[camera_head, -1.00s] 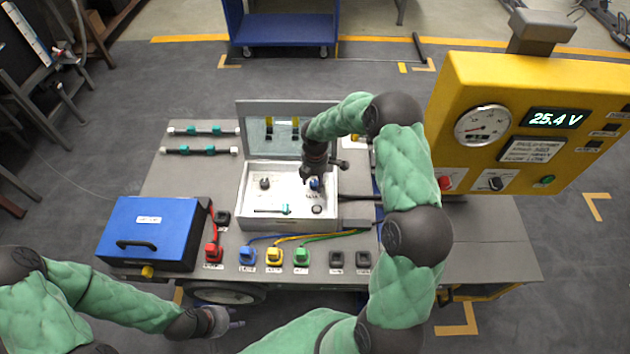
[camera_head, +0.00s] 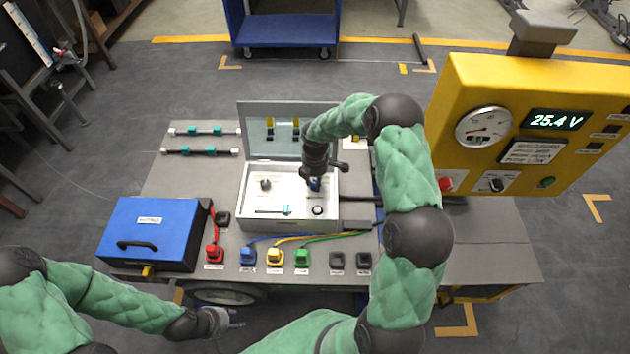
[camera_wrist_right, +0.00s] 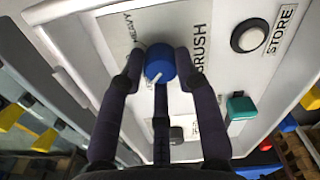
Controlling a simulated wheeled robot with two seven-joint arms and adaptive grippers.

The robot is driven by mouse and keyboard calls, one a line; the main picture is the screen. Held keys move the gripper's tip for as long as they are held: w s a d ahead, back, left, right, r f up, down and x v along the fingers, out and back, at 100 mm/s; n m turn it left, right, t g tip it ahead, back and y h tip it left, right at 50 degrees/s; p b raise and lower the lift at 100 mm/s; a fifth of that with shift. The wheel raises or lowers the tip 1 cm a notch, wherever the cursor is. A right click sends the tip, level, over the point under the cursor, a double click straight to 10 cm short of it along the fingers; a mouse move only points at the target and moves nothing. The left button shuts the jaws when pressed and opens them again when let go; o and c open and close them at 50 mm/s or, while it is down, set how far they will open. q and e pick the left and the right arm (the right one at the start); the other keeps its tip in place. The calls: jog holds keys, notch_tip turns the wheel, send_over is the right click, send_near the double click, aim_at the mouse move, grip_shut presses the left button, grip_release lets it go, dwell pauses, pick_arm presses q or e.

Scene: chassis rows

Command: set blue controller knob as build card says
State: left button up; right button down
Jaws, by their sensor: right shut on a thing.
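The blue knob (camera_wrist_right: 160,62) sits on the white controller panel, by the words HEAVY and BRUSH in the right wrist view. A white pointer mark shows on its lower left side there. My right gripper (camera_wrist_right: 161,68) has its fingers on both sides of the knob, shut on it. In the head view, the right gripper (camera_head: 315,184) is over the right part of the open controller box (camera_head: 248,212) and mostly covers the knob. The build card (camera_head: 533,151) is on the yellow panel; its text is too small to read surely. My left gripper (camera_head: 230,319) is open and empty, in front of the table.
A blue case (camera_head: 150,225) stands left. Coloured plugs with cables line the front. The yellow panel (camera_head: 470,95) displays 25.4 V.

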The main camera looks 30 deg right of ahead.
jog(key=shift+d+m, duration=0.1)
jog(key=shift+m, duration=0.2)
jog(key=m, duration=0.3)
jog(key=shift+s+m, duration=0.1)
jog(key=shift+m, duration=0.3)
jog(key=m, duration=0.5)
jog(key=shift+s+f, duration=0.1)
jog(key=m, duration=0.5)
jog(key=shift+b, duration=0.4)
jog(key=m, duration=0.4)
jog(key=shift+s+f+m+b, duration=0.1)
jog(key=shift+m+b, duration=0.25)
jog(key=shift+m, duration=0.05)
jog(key=shift+a, duration=0.2)
jog(key=c, duration=0.9)
grip_release()
